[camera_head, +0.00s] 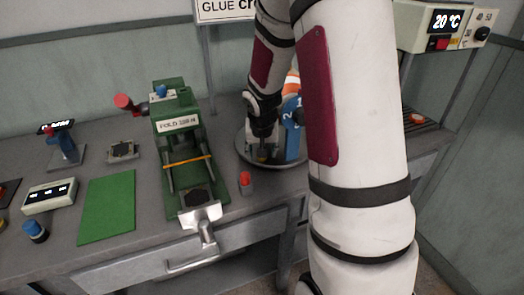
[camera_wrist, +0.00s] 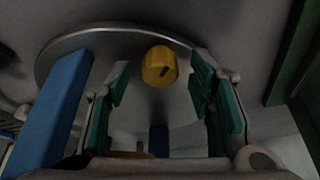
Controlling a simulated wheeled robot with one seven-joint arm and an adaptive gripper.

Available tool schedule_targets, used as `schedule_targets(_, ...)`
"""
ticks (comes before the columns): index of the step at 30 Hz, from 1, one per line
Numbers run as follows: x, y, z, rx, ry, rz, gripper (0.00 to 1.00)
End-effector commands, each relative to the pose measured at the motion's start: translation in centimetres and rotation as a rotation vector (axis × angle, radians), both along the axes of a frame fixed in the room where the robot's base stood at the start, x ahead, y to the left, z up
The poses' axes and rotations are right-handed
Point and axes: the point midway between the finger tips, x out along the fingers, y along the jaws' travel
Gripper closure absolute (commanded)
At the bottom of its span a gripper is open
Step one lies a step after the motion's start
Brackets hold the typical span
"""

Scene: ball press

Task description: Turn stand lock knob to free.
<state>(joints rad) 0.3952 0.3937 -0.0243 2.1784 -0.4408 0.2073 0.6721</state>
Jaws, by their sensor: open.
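The yellow lock knob (camera_wrist: 160,66), with a dark slot mark slanting on its face, sits on the round grey stand plate (camera_wrist: 125,45). In the wrist view it lies ahead of my gripper (camera_wrist: 159,84), between the lines of the two teal finger pads, with gaps on both sides. The fingers are apart and hold nothing. In the head view my gripper (camera_head: 263,136) points down over the stand's round plate (camera_head: 243,150). My arm hides much of the stand there, and the knob is hard to make out.
A blue post (camera_wrist: 55,115) rises close beside the left finger; blue numbered parts (camera_head: 291,117) show in the head view. A green press (camera_head: 178,115) stands left of the stand, with a red-capped item (camera_head: 245,182) in front. A green mat (camera_head: 107,208) lies further left.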

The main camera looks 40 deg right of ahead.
Motion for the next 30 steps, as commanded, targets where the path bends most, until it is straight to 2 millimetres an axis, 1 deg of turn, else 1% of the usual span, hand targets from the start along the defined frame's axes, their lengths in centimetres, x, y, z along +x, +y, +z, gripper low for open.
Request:
schedule_targets(5,-0.3,0.2,1.1,0.000,-0.003,-0.001,0.52)
schedule_targets(8,-0.8,0.6,2.6,-0.001,-0.004,-0.001,0.52)
schedule_targets(15,-2.2,1.7,7.1,-0.002,-0.006,-0.001,0.52)
schedule_targets(21,-3.1,2.5,9.9,-0.001,-0.004,-0.001,0.52)
schedule_targets(25,-3.5,2.8,10.8,-0.001,-0.002,0.000,0.52)
schedule_targets(30,-3.6,2.9,11.1,0.000,0.000,0.001,0.52)
